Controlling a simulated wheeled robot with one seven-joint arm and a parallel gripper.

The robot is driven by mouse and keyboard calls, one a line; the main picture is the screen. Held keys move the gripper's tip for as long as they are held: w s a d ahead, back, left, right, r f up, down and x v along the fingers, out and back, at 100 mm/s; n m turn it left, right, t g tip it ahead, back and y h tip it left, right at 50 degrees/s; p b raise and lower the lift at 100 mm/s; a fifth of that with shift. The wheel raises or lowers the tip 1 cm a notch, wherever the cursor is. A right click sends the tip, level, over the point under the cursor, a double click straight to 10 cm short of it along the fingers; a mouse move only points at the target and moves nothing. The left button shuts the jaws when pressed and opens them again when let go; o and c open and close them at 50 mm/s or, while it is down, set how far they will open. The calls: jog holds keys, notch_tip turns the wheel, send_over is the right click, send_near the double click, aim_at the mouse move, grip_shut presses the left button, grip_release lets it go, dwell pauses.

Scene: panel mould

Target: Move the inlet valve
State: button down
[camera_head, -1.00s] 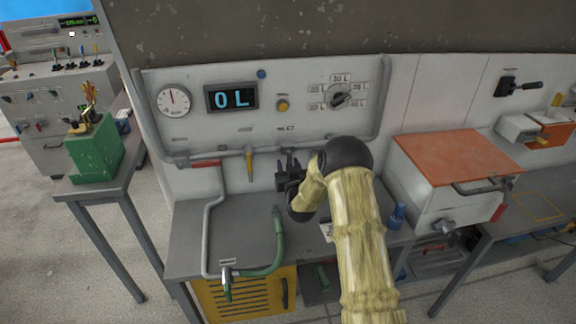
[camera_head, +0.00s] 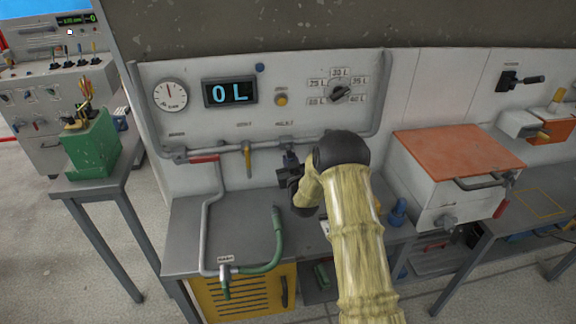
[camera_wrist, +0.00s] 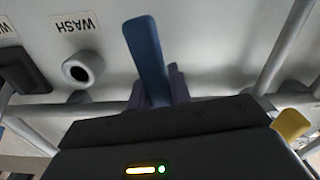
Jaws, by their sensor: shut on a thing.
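A row of valve levers hangs on the grey pipe below the panel. A red lever (camera_head: 204,158) lies along the pipe and a yellow lever (camera_head: 248,162) hangs down. A blue lever (camera_wrist: 148,55) stands between my fingers in the wrist view. My gripper (camera_wrist: 160,92) is shut on it. In the head view my gripper (camera_head: 288,172) is at the pipe, right of the yellow lever, and my arm hides much of the grip. I cannot read which lever is labelled as the inlet valve.
The panel carries a round gauge (camera_head: 170,95), a display (camera_head: 230,92) reading 0 L and a rotary knob (camera_head: 340,92). A green hose (camera_head: 278,235) rises from the bench. An orange-topped box (camera_head: 455,165) stands right of my arm. A WASH port (camera_wrist: 80,70) is beside the blue lever.

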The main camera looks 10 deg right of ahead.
jog(key=d+n+b, duration=0.1)
jog(key=n+b, duration=0.1)
jog(key=d+r+n+b, duration=0.1)
jog(key=n+b, duration=0.1)
jog(key=b, duration=0.1)
jog(key=d+n+b, duration=0.1)
jog(key=n+b, duration=0.2)
jog(key=shift+r, duration=0.2)
jog(key=shift+d+r+n+b, duration=0.3)
jog(key=shift+r+n+b, duration=0.15)
jog(key=shift+n, duration=0.35)
jog(key=c, duration=1.3)
grip_release()
jog(key=s+b, duration=0.3)
jog(key=s, duration=1.4)
jog(key=shift+s, duration=0.25)
